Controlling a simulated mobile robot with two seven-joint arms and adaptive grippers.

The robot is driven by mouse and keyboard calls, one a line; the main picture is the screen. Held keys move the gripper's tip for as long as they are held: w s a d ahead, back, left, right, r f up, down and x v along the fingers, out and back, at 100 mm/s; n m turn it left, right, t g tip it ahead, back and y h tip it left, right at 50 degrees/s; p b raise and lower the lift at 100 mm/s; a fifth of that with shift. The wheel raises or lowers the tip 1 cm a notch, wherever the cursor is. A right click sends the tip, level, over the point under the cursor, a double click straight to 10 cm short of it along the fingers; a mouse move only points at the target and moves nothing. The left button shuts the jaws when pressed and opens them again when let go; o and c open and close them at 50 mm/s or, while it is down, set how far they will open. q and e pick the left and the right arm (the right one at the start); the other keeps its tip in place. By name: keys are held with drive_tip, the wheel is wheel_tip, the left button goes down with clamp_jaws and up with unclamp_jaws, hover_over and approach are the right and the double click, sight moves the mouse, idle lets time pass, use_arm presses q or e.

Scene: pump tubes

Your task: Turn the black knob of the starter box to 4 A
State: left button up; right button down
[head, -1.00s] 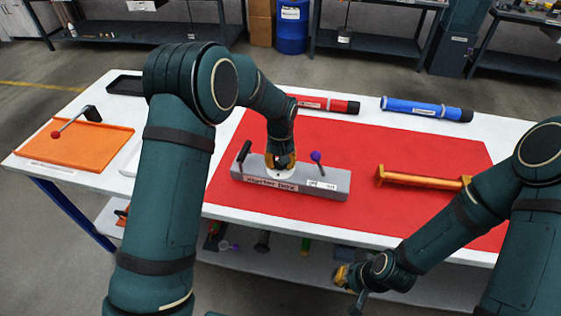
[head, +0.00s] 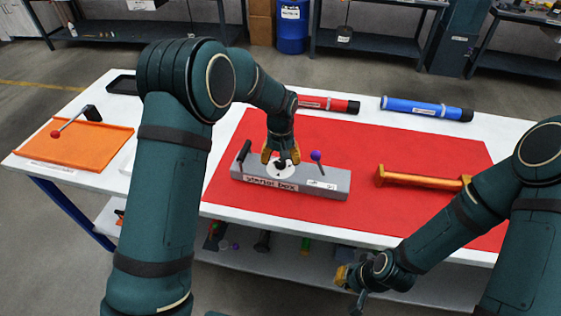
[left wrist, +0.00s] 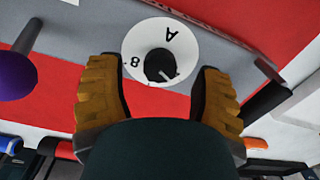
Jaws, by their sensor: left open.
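The grey starter box (head: 325,185) lies on the red mat, with a white round dial and a black knob (head: 281,166) on top. In the left wrist view the black knob (left wrist: 160,66) sits on the white dial (left wrist: 139,39), marked "A" and "8". Its white pointer line points to the lower right of that picture, and a mark there may be hidden. My left gripper (head: 280,157) is open and empty just behind and above the knob; its ochre fingers (left wrist: 160,95) are apart from it. My right gripper (head: 350,284) hangs in front of the table; its opening is unclear.
A black lever (head: 243,152) and a purple-balled lever (head: 316,156) stand on the box either side of the dial. An orange bar (head: 420,180) lies right on the mat. Red (head: 330,104) and blue (head: 425,108) tubes lie behind. The mat between box and bar is clear.

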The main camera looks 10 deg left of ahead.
sight(280, 163)
use_arm(q)
wheel_tip(280, 163, up, 10)
drive_tip(key=shift+r, duration=0.2)
drive_tip(key=shift+s+f, duration=0.1)
drive_tip(key=shift+s, duration=0.05)
idle(0.4)
